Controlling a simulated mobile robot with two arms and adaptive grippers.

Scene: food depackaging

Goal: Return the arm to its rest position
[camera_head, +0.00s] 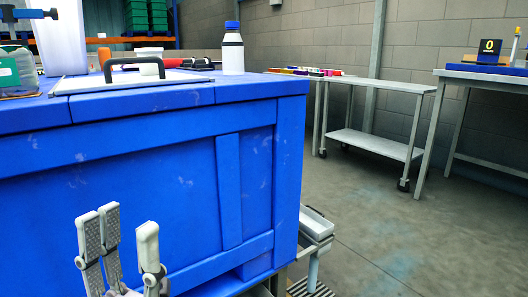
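My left gripper (123,224) is at the bottom left of the head view, its light grey fingers pointing up. The fingers stand apart with a gap between them and nothing is held. It is in front of the side of a blue workbench (180,184), below the top; whether it touches the bench cannot be told. My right gripper is not in view.
A wheeled grey cart (375,142) and a table (485,77) stand right. Open floor lies between.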

